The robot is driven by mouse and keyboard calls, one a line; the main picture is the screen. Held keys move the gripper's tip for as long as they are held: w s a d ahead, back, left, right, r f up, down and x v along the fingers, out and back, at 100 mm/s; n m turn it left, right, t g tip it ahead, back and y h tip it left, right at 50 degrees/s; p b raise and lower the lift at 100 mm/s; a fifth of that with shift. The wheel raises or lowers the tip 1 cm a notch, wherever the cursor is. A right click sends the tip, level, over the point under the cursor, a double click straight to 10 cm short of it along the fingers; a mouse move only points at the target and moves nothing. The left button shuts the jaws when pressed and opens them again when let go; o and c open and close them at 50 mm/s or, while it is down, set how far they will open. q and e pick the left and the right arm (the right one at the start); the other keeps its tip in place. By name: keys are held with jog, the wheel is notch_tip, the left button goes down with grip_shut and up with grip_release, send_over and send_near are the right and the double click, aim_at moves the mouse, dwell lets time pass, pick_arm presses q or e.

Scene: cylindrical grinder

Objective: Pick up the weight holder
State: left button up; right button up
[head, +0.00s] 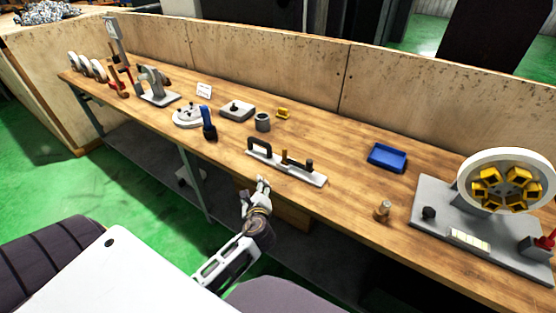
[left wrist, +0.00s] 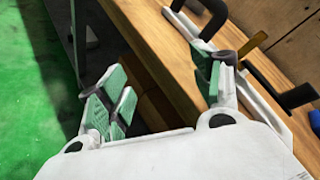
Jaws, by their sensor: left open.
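A long narrow pale plate with a black arched handle, a thin yellow upright and a black knob (head: 287,167) lies near the front edge of the bench. It looks like the weight holder, though I cannot be sure. Its handle (left wrist: 207,18) also shows at the top right of the left wrist view. My left gripper (head: 262,182) is just in front of the bench edge, close to this plate and apart from it. In the left wrist view the jaws (left wrist: 165,88) are spread with nothing between them. My right gripper is not in view.
On the wooden bench (head: 350,198) stand a blue tray (head: 387,157), a small brass-coloured part (head: 382,210), a grey cup (head: 263,122), a blue-handled tool (head: 208,123) and a large wheel on a stand (head: 506,182). A wooden panel (head: 300,70) runs behind.

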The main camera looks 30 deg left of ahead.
aim_at(267, 159)
pick_arm(q)
jog(key=w+r+m+t, duration=0.1)
jog(key=m, duration=0.2)
jog(key=w+d+r+m+t, duration=0.1)
jog(key=w+m+t, duration=0.1)
jog(key=m, duration=0.2)
jog(key=w+d+r+m+t, duration=0.1)
jog(key=w+r+m, duration=0.1)
jog(key=m, duration=0.1)
jog(key=shift+d+t, duration=0.1)
jog(key=shift+t, duration=0.2)
jog(key=shift+p+x, duration=0.3)
jog(key=shift+x, duration=3.65)
jog(key=shift+w+a, duration=0.25)
jog(key=shift+w, duration=0.05)
jog(key=shift+x, duration=2.55)
